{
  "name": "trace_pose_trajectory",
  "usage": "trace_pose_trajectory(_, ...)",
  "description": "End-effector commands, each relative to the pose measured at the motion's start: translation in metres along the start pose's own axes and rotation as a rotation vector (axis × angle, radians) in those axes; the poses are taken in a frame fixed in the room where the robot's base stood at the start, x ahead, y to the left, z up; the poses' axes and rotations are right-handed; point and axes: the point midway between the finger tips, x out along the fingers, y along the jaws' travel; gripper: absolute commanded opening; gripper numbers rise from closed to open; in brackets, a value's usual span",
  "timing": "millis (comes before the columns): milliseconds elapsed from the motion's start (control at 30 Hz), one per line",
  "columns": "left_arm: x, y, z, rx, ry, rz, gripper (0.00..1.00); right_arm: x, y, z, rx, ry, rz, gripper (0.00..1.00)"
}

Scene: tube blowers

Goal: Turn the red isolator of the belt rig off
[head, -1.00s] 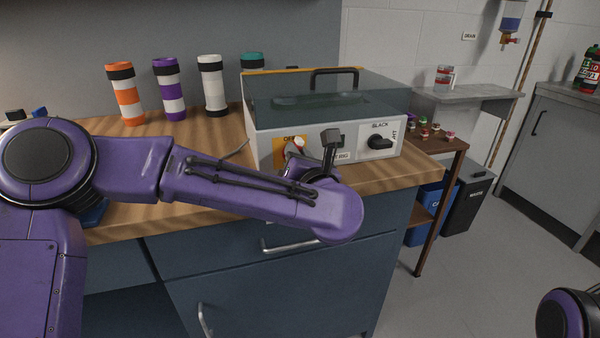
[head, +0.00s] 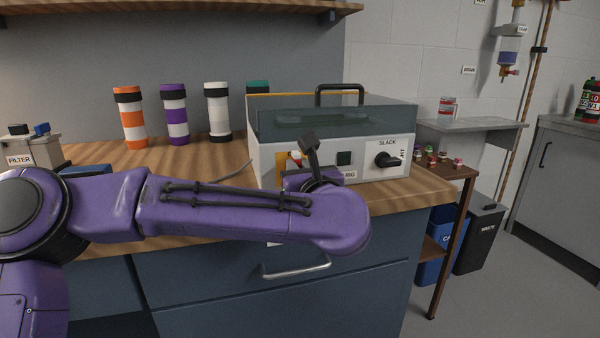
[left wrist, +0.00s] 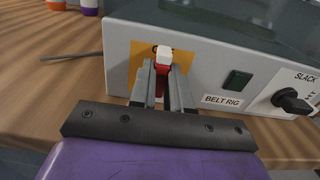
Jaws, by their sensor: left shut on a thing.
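The belt rig (head: 395,170) is a white box with a dark clear lid and a black handle, standing on the wooden worktop. It also shows in the left wrist view (left wrist: 206,72), with its "BELT RIG" label. The red isolator (left wrist: 162,80) has a white-tipped handle in front of a yellow plate; in the head view it is mostly hidden behind my arm, with a bit of it showing (head: 296,158). My left gripper (left wrist: 162,90) is shut on the isolator's handle, a finger on each side. The handle appears roughly upright. The plate's lettering is partly covered. My right gripper is not in view.
The rig front also has a dark green square button (left wrist: 237,81) and a black "SLACK" knob (head: 388,160). Several banded tubes, among them an orange one (head: 130,118), stand behind to the left. A small brown table (head: 450,175) stands right of the worktop.

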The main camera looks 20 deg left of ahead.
Motion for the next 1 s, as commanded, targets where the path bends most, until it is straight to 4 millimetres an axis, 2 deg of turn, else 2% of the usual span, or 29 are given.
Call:
trace_pose_trajectory(233,0.000,0.000,-0.001,-0.002,0.002,0.000,0.00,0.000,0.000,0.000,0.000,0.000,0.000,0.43)
trace_pose_trajectory(267,0.000,0.000,-0.001,-0.002,0.002,0.000,0.20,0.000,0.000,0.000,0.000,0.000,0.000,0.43)
trace_pose_trajectory(333,0.000,0.000,-0.001,-0.001,0.002,0.000,0.43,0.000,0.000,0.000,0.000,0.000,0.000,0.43)
trace_pose_trajectory(667,-0.004,0.000,0.000,-0.001,0.000,-0.001,0.43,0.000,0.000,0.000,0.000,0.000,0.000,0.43)
trace_pose_trajectory(767,-0.018,-0.001,0.001,-0.001,-0.003,-0.003,0.43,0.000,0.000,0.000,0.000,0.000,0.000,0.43)
trace_pose_trajectory(1000,-0.076,-0.001,0.001,0.000,-0.003,-0.003,0.43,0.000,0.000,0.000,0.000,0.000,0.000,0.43)
